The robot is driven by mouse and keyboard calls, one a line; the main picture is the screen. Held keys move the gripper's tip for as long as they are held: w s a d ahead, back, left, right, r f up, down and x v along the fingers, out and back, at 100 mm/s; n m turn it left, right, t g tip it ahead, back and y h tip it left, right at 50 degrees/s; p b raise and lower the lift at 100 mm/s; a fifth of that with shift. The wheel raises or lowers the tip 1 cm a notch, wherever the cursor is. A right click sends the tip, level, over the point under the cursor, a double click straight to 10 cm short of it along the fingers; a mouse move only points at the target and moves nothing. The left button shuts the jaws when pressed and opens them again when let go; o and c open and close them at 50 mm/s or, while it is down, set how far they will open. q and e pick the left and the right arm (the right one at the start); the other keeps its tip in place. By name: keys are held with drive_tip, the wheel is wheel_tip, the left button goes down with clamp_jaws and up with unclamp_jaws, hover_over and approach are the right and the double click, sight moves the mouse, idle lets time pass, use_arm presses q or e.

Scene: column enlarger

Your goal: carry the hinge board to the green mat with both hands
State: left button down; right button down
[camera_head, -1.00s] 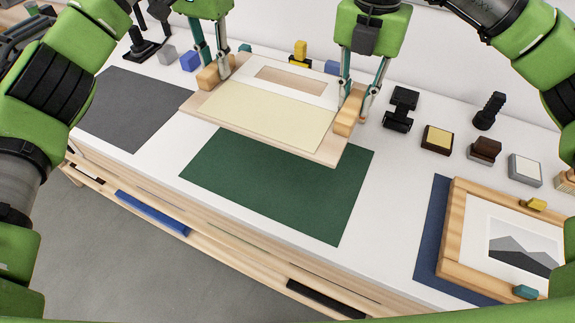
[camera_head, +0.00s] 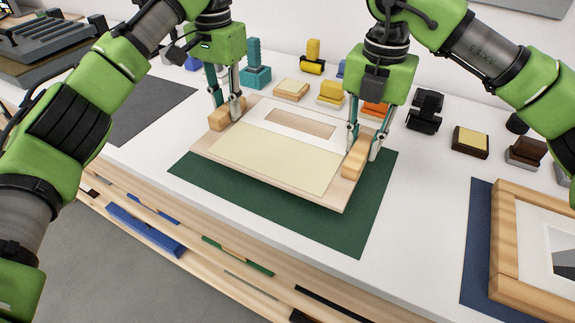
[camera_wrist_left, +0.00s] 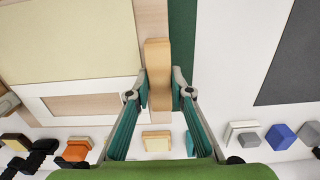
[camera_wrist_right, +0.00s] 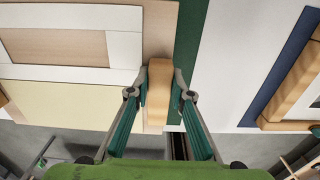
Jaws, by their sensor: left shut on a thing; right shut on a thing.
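The hinge board (camera_head: 285,194) is a pale wooden board with a cream panel, a white frame with a window, and a wooden block handle at each end. It is over the green mat (camera_head: 340,232), which shows along the front and right side; whether it touches the mat I cannot tell. My left gripper (camera_head: 227,112) is shut on the left handle, also seen in the left wrist view (camera_wrist_left: 157,70). My right gripper (camera_head: 361,152) is shut on the right handle, also seen in the right wrist view (camera_wrist_right: 159,90).
A grey mat (camera_head: 150,108) lies to the left. At right, a wooden picture frame (camera_head: 505,240) lies on a blue mat (camera_head: 478,240). Behind the board stand a teal stamp (camera_head: 255,72), yellow blocks (camera_head: 331,94) and a black roller (camera_head: 425,112). The table's front edge is close to the green mat.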

sight(229, 122)
use_arm(q)
drive_tip(key=shift+a+r, duration=0.15)
use_arm(e)
drive_tip(key=shift+d+r, duration=0.1)
use_arm(q)
drive_tip(key=shift+f, duration=0.2)
